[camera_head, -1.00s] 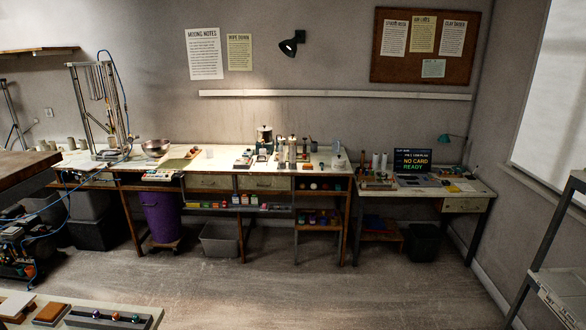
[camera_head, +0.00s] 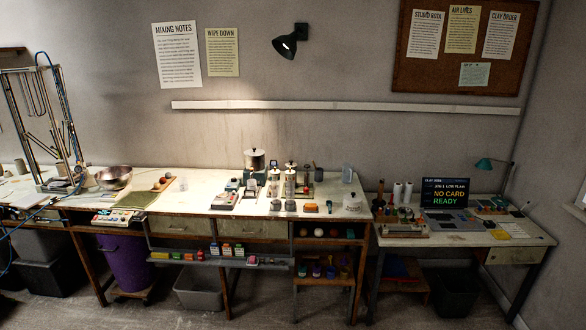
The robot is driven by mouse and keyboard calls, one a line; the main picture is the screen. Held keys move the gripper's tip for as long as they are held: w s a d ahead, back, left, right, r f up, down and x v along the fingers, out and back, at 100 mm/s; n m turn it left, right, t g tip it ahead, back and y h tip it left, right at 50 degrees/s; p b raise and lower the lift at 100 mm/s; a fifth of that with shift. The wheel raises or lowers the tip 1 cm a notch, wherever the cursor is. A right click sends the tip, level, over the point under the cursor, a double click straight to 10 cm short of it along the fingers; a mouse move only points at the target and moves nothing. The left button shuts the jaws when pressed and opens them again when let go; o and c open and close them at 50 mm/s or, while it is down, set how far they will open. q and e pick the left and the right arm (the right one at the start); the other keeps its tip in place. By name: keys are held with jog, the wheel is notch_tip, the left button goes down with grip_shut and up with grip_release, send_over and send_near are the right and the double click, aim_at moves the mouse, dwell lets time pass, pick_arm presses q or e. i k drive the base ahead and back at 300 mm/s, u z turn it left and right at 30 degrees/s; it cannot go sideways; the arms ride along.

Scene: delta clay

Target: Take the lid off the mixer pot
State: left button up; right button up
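A pale metal pot (camera_head: 255,161) with a small dark knob on top stands toward the back of the long workbench (camera_head: 225,203), right of its middle. It looks like the mixer pot with its lid on, though it is small at this distance. It appears to sit on a dark greenish base. Neither of my grippers is in view.
A metal bowl (camera_head: 114,178) stands left on the bench. A desk with a screen (camera_head: 446,193) adjoins at right. Bins stand below.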

aim_at(255, 151)
jog(key=i, duration=1.8)
jog(key=u, duration=0.45)
jog(key=k, duration=0.5)
jog(key=u, duration=0.3)
